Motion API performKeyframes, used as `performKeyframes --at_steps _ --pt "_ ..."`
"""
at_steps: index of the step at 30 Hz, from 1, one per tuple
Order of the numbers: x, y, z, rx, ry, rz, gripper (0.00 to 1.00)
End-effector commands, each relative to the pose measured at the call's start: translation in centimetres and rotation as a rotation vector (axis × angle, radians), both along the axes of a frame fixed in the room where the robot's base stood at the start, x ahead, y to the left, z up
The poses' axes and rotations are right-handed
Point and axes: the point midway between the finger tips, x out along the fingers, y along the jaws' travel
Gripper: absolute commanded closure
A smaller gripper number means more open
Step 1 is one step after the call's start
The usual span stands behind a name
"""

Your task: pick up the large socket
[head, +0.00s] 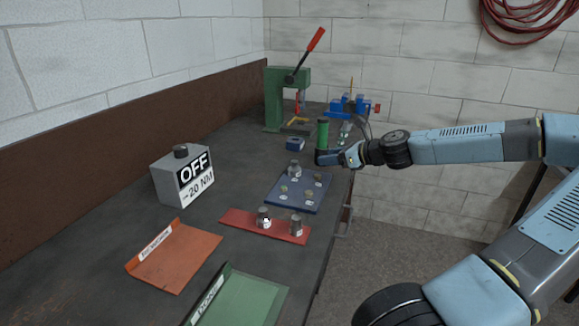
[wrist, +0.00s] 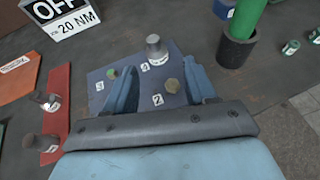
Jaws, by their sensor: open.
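Two grey metal sockets stand upright on a red strip (head: 238,222): a left one (head: 264,217) and a right one (head: 296,226). They look close in size, so I cannot tell for sure which is the large socket. In the wrist view they are at the left edge, one higher (wrist: 45,99) and one lower (wrist: 40,141), outside my fingers. My gripper (head: 345,157) is open and empty, above the bench's right side. In the wrist view its fingers (wrist: 160,70) spread over the blue numbered plate (wrist: 97,75), apart from the sockets.
The blue plate (head: 274,199) bears a grey cylindrical piece (head: 294,169) and several bolt heads. A green cylinder in a dark cup (head: 322,134) stands beside my gripper. A grey OFF box (head: 166,186), orange tray (head: 184,262), green tray (head: 246,303) and green press (head: 272,98) are on the bench.

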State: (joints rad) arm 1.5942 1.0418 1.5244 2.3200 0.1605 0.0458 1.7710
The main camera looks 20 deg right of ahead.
Motion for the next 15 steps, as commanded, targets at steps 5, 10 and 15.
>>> performKeyframes --at_steps 5,10,15 --pt "1.6 2.7 -0.8 0.0 0.0 0.026 0.44" --pt "3.1 4.5 -1.6 -0.001 0.0 0.034 0.44" --pt "4.6 6.0 -2.5 -0.001 0.0 0.037 0.44"
